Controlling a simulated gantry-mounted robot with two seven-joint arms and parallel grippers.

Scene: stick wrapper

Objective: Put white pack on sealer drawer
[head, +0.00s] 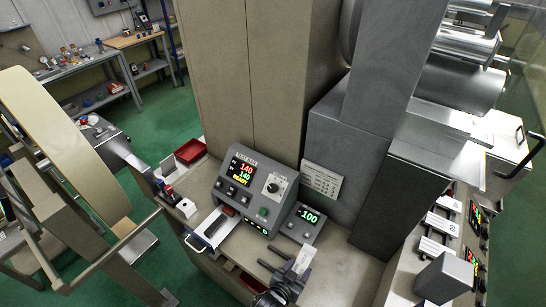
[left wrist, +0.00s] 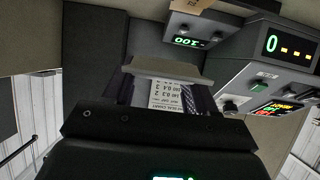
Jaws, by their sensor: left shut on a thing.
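The white pack (head: 304,259) is held upright-looking at the tips of my dark left gripper (head: 287,279), low in the middle of the head view. In the left wrist view a pale bar, likely the pack (left wrist: 165,68), spans the fingertips of my left gripper (left wrist: 160,85). The sealer (head: 256,190) is a grey box with a lit display. Its drawer (head: 213,229), pale with a dark slot, sticks out at its front left. The gripper and pack are right of the drawer, apart from it. My right gripper is not in view.
A grey control box (head: 303,224) reading 100 stands right of the sealer. A printed chart (head: 322,179) is on the panel behind; it also shows between my fingers in the wrist view (left wrist: 175,97). A red bin (head: 190,151) sits left of the sealer.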

